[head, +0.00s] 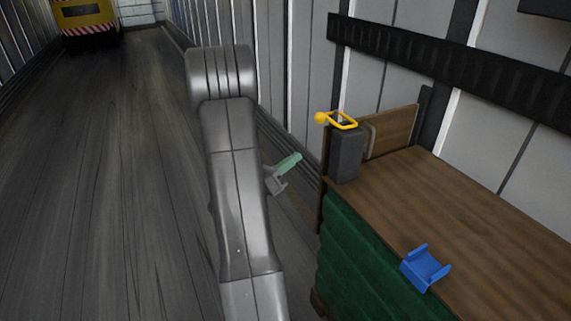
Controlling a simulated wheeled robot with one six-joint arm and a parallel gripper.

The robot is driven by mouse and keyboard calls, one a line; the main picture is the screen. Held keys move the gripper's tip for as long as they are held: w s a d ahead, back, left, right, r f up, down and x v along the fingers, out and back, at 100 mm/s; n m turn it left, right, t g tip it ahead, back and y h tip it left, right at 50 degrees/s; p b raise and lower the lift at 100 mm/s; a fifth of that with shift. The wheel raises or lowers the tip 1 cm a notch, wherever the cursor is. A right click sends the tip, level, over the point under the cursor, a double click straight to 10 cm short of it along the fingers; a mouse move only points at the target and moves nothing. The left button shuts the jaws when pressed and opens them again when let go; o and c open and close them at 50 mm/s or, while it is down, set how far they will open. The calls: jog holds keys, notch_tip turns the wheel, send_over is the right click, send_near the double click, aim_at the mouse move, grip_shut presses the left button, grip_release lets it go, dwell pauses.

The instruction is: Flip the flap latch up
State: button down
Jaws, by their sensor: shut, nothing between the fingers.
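The flap latch appears to be the yellow loop with a round knob (336,120). It lies roughly level across the top of a dark grey block (345,155), with the knob toward the left. My gripper (294,159) has pale green fingers and a grey body. It is shut and empty, to the left of the block and lower in the picture, apart from the latch. My arm hides part of the gripper's body.
A blue U-shaped bracket (426,268) is on the front edge of the wooden worktop (480,215). A wooden panel (390,132) stands behind the block. A green ribbed front (360,255) lies below the worktop. A yellow vehicle (88,18) is far back left. The floor on the left is clear.

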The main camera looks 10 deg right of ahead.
jog(key=w+d+r, duration=0.5)
jog(key=d, duration=0.1)
dwell(0.3)
jog(key=shift+d+r, duration=0.1)
